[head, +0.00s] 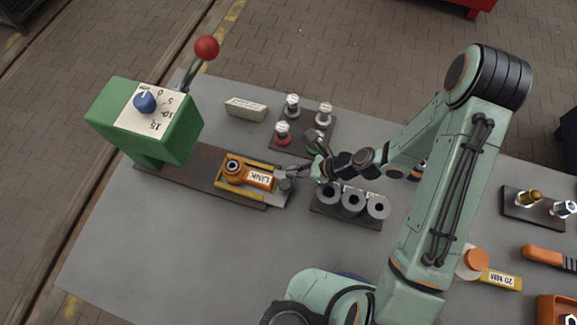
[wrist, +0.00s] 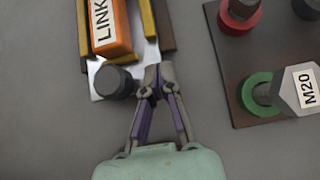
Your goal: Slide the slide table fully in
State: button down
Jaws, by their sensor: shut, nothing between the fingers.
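The slide table (head: 229,187) is a pale plate with yellow side rails on a dark brown track (head: 186,168). An orange part labelled LINK (head: 258,178) lies between the rails. The table is at the right end of the track, apart from the green press. My gripper (wrist: 159,72) is shut and empty. Its tips are just right of the knob, over the plate's end corner. I cannot tell whether they touch it.
The green press (head: 150,125) with a blue dial and red-knobbed lever stands over the track's left end. A stand with several labelled pieces (head: 303,128) is behind my gripper. The table front left is clear.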

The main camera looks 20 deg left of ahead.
jog(key=shift+a, duration=0.7)
jog(key=a, duration=1.4)
jog(key=shift+a, duration=0.2)
jog(key=shift+r, duration=0.15)
jog(key=v, duration=1.2)
jog(key=shift+d, duration=0.15)
